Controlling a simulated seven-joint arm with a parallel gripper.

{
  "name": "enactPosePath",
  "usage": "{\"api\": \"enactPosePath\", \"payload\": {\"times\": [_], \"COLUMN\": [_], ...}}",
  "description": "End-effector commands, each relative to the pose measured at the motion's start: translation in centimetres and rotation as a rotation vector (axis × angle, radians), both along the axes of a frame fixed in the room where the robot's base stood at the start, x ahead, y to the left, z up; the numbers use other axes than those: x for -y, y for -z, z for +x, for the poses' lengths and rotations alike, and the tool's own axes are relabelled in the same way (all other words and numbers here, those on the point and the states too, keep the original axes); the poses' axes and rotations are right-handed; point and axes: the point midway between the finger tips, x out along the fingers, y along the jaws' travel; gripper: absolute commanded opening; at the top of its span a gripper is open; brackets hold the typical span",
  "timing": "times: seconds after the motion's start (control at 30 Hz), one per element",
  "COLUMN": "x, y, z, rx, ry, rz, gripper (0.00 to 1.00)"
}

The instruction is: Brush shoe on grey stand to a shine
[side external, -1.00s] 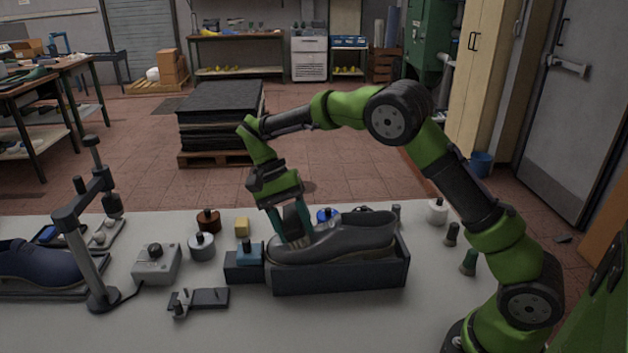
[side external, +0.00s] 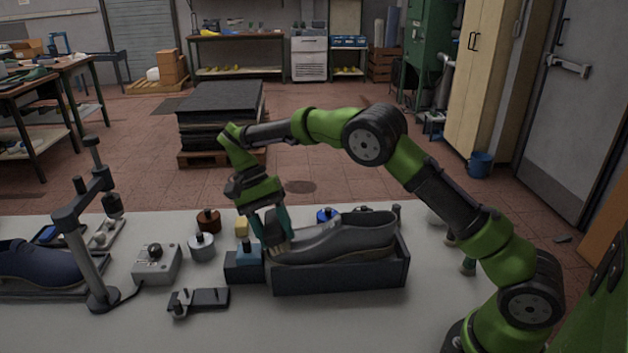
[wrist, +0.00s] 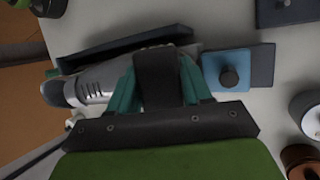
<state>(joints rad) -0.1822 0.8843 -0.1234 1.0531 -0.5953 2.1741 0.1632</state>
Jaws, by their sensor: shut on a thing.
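A dark grey shoe (side external: 345,240) sits in a dark grey tray-like stand (side external: 340,279) at the middle of the table, its toe to the left. My gripper (side external: 275,232) is shut on a dark brush (side external: 272,228) and holds it at the shoe's toe end. Pale bristles seem to show under the fingers; whether they touch the shoe I cannot tell. In the wrist view, the brush (wrist: 158,78) is between the teal fingers and hides the toe, while the shoe (wrist: 92,84) extends to the left.
A blue-topped block (side external: 249,254) stands close left of the stand. Jars (side external: 201,247), a grey control box (side external: 157,264), a black post (side external: 92,260) and a blue shoe (side external: 40,264) are farther left. The table's front right is mostly clear.

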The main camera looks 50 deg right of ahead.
Motion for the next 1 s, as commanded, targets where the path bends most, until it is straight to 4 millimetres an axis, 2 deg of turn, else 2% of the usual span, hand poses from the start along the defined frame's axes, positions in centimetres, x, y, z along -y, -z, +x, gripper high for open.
{"api": "enactPosePath", "payload": {"times": [0.17, 0.7, 1.0], "x": [-0.1, -0.4, -0.5], "y": [-0.8, -7.1, -7.9], "z": [0.1, 0.5, 0.5], "rx": [0.004, 0.002, 0.002], "ry": [-0.001, 0.0, -0.001], "rz": [0.001, -0.001, 0.001], "gripper": [0.2, 0.2, 0.2]}}
